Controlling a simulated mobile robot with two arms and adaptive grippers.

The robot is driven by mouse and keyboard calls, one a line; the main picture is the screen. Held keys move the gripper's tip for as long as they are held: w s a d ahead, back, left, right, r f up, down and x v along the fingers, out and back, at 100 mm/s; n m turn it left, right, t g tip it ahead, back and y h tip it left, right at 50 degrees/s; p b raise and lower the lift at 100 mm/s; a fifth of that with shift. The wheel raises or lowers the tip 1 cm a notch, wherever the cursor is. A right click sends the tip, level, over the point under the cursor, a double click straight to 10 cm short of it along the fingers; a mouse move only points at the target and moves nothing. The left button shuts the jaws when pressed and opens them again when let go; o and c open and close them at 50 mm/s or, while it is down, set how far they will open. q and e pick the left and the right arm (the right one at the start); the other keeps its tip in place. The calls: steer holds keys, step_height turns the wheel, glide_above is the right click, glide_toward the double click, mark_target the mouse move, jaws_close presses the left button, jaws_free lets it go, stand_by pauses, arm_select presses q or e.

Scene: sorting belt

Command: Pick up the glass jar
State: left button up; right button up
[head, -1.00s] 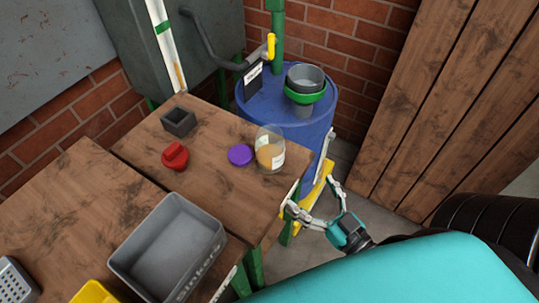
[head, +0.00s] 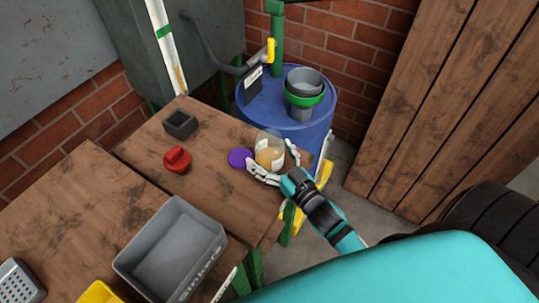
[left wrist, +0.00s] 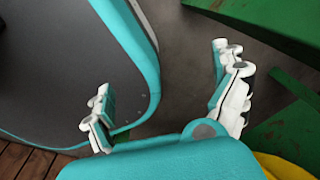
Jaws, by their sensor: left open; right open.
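The glass jar (head: 269,151) stands upright near the right edge of the wooden table in the head view, with amber contents and a pale label. My right gripper (head: 272,162) is open, with one finger on the near left side of the jar and the other on its right. I cannot tell whether the fingers touch the glass. My left gripper (left wrist: 160,105) shows only in the left wrist view, open and empty, with floor and green metal parts beyond it.
A purple lid (head: 240,158) lies just left of the jar. A red object (head: 177,159) and a dark square box (head: 180,124) stand farther left. A grey bin (head: 133,262) is at the front. A blue barrel (head: 315,128) stands behind the table.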

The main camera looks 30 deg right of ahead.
steer(key=shift+w+a, duration=0.1)
steer(key=shift+w, duration=0.3)
steer(key=shift+c, duration=0.3)
steer(key=c, duration=1.5)
